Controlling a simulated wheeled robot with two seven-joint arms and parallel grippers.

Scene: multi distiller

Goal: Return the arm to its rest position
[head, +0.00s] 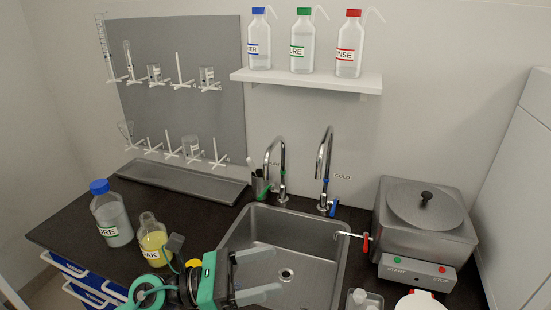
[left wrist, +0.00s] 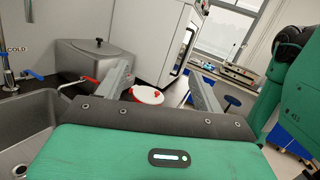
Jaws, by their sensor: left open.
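My left gripper (head: 258,273) reaches in from the lower left of the head view, in front of the sink (head: 325,235). Its two grey fingers point right and stand apart, with nothing between them. In the left wrist view the fingers (left wrist: 160,90) are spread, with a white and red round object (left wrist: 147,95) showing beyond them. My right gripper is not in the head view. A green arm part of mine stands at the right of the left wrist view.
A steel distiller (head: 425,235) stands right of the sink. A yellow bottle (head: 153,243) and a blue-capped bottle (head: 110,216) stand left of the gripper. Two taps (head: 325,165) rise behind the sink. A shelf (head: 310,80) holds three wash bottles.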

